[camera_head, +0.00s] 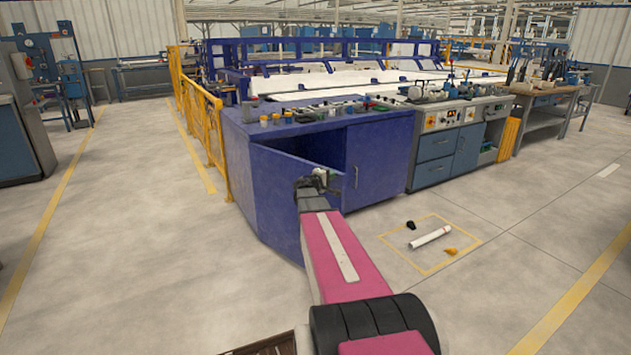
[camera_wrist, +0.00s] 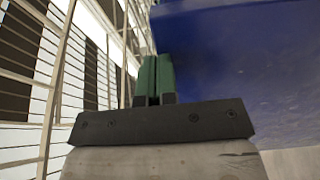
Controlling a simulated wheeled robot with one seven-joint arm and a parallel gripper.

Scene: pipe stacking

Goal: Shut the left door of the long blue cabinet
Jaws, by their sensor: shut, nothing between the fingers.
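The long blue cabinet (camera_head: 238,185) stands ahead in the head view. Its left door (camera_head: 275,195) is partly open, swung out toward me, with a dark gap (camera_head: 312,148) above and behind it. The right door (camera_head: 380,160) is shut and has an upright handle. My gripper (camera_head: 324,178) is at the left door's free edge, in front of the opening. In the wrist view the green fingers (camera_wrist: 153,78) are together and empty, beside a large blue panel (camera_wrist: 240,70). Whether they touch it I cannot tell.
Small parts and tools (camera_head: 310,113) lie on the cabinet top. A yellow railing (camera_head: 205,125) stands to the left. A white pipe (camera_head: 430,237) and small fittings lie in a yellow floor square at right. The floor on the left is clear.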

